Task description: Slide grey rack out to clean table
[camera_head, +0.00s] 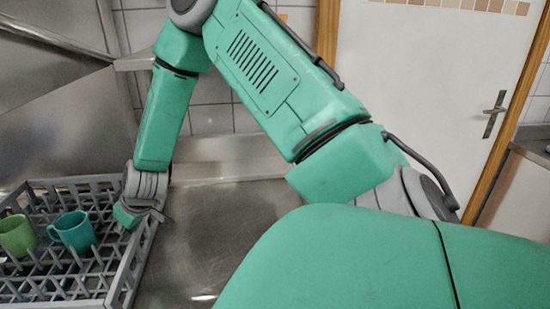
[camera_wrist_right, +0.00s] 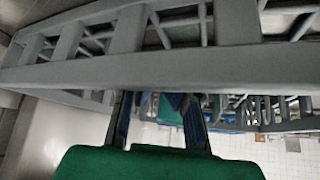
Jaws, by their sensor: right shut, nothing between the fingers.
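The grey rack (camera_head: 127,272) is an open lattice crate at the lower left of the head view, partly cut off by the frame edge. A light green mug (camera_head: 17,236) and a teal mug (camera_head: 74,231) stand in it among the pegs. My right gripper (camera_head: 128,217) is at the rack's right wall, shut with nothing held. In the right wrist view, a grey bar of the rack (camera_wrist_right: 150,72) crosses close in front of the camera, and the gripper's fingers (camera_wrist_right: 158,105) reach behind it. The fingertips are partly hidden by the bar. My left gripper is not in view.
The steel table (camera_head: 215,225) is bare to the right of the rack. A slanted metal hood or panel (camera_head: 45,70) hangs above the rack at the left. A white door (camera_head: 430,60) with a handle (camera_head: 493,114) is at the back right.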

